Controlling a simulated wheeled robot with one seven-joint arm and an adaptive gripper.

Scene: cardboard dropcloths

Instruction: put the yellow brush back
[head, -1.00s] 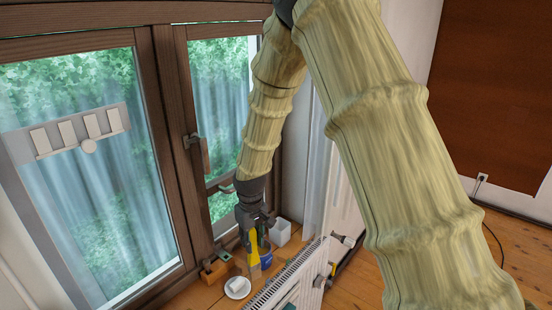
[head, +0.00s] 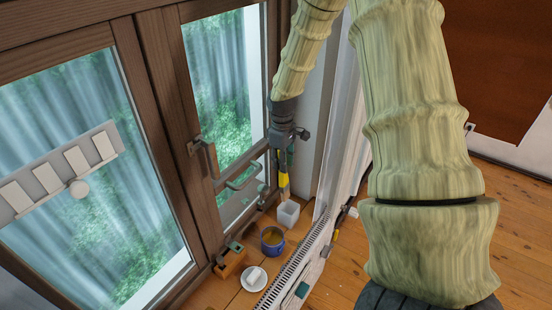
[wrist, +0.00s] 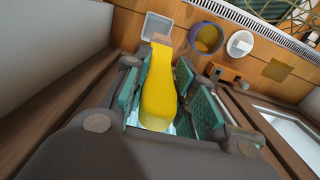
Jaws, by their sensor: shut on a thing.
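My gripper (head: 285,150) is shut on the yellow brush (head: 284,182) and holds it upright, bristles down, above the windowsill. In the wrist view the yellow handle (wrist: 158,95) lies between the green finger pads, with the brush end pointing away. The brush tip is just above or at a white square container (head: 288,214); I cannot tell whether it is inside the rim. In the wrist view the container (wrist: 157,27) is beside the brush tip. A blue pot (head: 272,243) with yellowish contents stands nearer on the sill and also shows in the wrist view (wrist: 207,37).
A white plate (head: 254,280) with a small white thing on it and a wooden block-like holder (head: 230,262) stand on the sill. A radiator (head: 290,275) runs along the sill's right edge. The window frame and its handle (head: 205,150) are close on the left.

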